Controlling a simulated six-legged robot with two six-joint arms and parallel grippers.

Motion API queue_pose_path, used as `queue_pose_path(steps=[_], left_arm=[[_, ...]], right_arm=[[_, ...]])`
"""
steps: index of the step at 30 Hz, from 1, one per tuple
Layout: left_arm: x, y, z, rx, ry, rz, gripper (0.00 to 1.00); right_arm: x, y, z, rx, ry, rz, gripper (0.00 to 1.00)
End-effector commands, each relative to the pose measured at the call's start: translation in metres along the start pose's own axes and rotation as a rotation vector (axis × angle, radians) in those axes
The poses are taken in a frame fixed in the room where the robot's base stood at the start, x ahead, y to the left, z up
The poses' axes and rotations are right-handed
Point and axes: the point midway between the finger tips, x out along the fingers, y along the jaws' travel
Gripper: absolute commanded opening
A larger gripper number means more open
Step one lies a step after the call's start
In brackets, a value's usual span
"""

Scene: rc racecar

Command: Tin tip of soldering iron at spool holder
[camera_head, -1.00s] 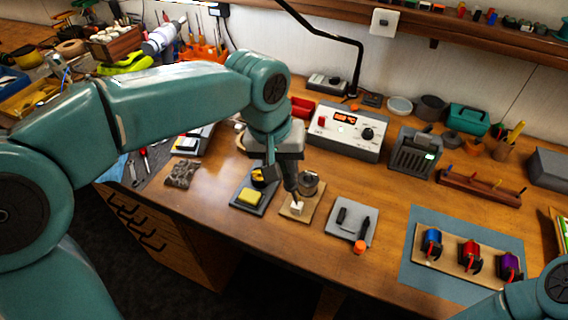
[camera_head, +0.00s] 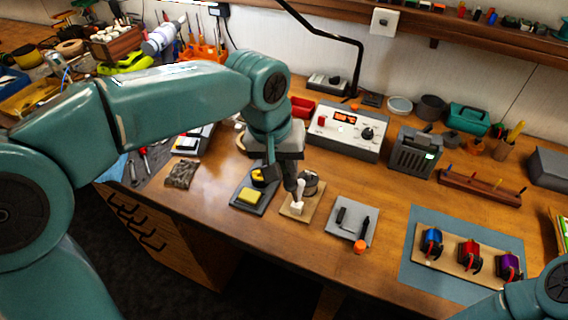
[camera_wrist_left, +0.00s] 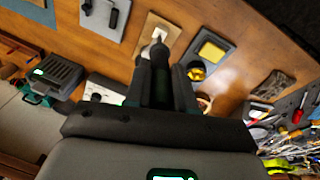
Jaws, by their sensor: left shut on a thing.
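The iron's tip end is right at the white block, just in front of the spool. I cannot tell whether it touches. The board also shows in the left wrist view (camera_wrist_left: 148,24). My right gripper is out of view.
A dark tray with a yellow sponge (camera_head: 250,195) and a brass-coloured cleaner (camera_head: 264,174) lies just left. A grey plate with dark parts (camera_head: 347,232) lies right. The soldering station (camera_head: 346,130) stands behind. A blue mat (camera_head: 417,270) with three coloured motors is further right.

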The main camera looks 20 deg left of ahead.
Motion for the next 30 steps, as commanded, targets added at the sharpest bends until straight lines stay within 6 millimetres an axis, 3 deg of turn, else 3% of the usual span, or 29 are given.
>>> queue_pose_path(steps=[10,30], left_arm=[[-0.004,0.001,0.000,0.000,-0.001,0.000,0.00],[-0.060,0.009,-0.009,0.000,0.000,0.001,0.00]], right_arm=[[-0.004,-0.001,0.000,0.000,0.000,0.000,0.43],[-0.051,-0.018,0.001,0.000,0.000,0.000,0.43]])
